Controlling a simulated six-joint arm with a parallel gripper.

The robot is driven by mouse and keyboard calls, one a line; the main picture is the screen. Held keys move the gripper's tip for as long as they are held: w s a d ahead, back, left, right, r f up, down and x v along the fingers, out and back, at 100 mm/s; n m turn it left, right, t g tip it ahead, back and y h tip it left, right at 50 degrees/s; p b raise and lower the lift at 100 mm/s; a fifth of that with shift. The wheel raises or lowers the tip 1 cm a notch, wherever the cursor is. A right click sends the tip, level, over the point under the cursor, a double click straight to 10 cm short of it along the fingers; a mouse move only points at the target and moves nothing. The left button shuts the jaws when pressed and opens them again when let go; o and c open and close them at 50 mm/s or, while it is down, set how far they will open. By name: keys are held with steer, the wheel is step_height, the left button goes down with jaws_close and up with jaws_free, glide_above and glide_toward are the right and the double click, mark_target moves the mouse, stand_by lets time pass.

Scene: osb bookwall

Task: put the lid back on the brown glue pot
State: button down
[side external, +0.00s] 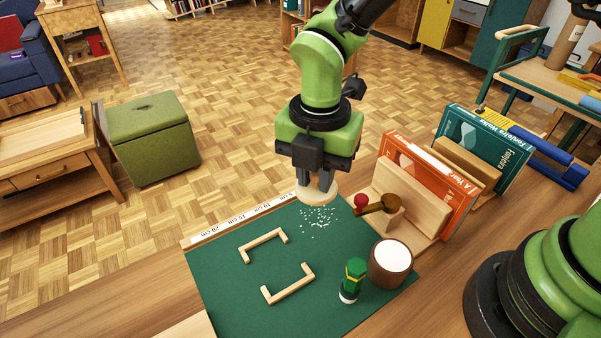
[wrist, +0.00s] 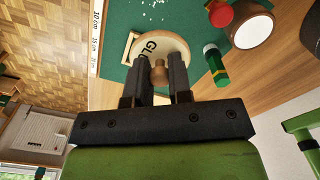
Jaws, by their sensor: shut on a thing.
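The brown glue pot (side external: 378,268) stands uncovered at the right part of the green mat, its white top showing. In the wrist view the pot (wrist: 237,38) is at the upper right. My gripper (side external: 318,183) is shut on the knob of a pale round lid (side external: 317,197). The wrist view shows the knob (wrist: 158,72) between the fingers and dark letters "GL" on the lid (wrist: 170,45). The lid is held at the mat's far edge, apart from the pot and up and left of it. Its exact height is hard to tell.
White grains (side external: 318,216) and two wooden brackets (side external: 264,243) (side external: 290,285) lie on the green mat (side external: 230,282).

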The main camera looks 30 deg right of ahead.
mark_target(393, 255)
steer(key=s+d+n, duration=0.1)
steer(key=s+n, duration=0.1)
steer(key=s, duration=0.2)
steer(key=s+d+n, duration=0.2)
steer(key=s+n, duration=0.1)
steer(key=s, duration=0.1)
steer(key=s+d+n, duration=0.2)
steer(key=s+n, duration=0.1)
steer(key=s, duration=0.1)
steer(key=shift+d+r, duration=0.1)
steer(key=shift+r, duration=0.25)
steer(key=shift+f, duration=2.85)
steer(key=shift+f, duration=0.15)
steer(key=shift+c, duration=2.4)
jaws_free()
step_height(393, 255, up, 7)
